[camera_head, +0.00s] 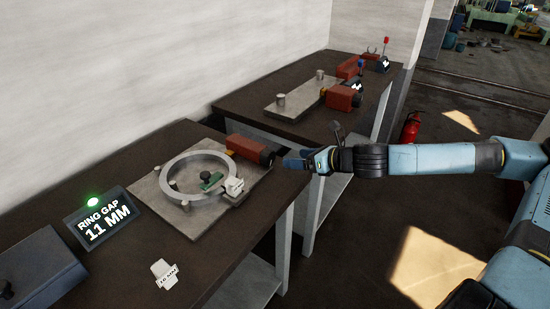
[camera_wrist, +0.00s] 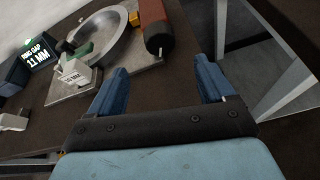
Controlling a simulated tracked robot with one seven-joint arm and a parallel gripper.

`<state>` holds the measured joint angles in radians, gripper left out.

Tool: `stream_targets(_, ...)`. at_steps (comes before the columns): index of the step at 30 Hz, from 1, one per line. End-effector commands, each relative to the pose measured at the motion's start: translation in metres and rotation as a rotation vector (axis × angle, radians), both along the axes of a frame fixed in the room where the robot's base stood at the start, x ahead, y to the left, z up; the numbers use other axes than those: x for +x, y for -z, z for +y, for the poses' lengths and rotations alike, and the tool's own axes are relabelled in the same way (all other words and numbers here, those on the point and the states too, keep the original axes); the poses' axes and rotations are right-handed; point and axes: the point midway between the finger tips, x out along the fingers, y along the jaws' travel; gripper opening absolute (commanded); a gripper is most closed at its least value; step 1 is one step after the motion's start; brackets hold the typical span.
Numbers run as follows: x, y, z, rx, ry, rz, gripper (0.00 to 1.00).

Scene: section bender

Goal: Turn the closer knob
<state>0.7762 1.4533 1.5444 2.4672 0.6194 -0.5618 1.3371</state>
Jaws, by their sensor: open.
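On the nearer bench a red cylindrical drive body (camera_head: 243,148) lies on the bender's plate, with a dark knob (camera_head: 267,157) on its right end. The dark knob (camera_wrist: 159,44) also shows in the wrist view, a little ahead of the fingertips and between them in the picture. My gripper (camera_head: 289,160) is open and empty, just right of the knob, and seems apart from it. In the wrist view both blue fingers of my gripper (camera_wrist: 163,66) are spread wide. A steel ring (camera_head: 168,181) lies on the plate with a white gauge tag (camera_head: 233,187) at its gap.
A display (camera_head: 103,219) reads "RING GAP 11 MM" under a green light. A loose white tag (camera_head: 164,273) lies on the nearer bench (camera_head: 215,285). A second bench behind holds a similar red device (camera_head: 341,97). A red fire extinguisher (camera_head: 410,129) stands on the floor beyond my arm.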

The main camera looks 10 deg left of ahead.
Motion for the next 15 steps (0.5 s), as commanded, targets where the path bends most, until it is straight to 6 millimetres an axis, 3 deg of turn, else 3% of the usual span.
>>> stream_targets(15,0.027,0.03,0.069,-0.001,-0.003,0.001,0.82)
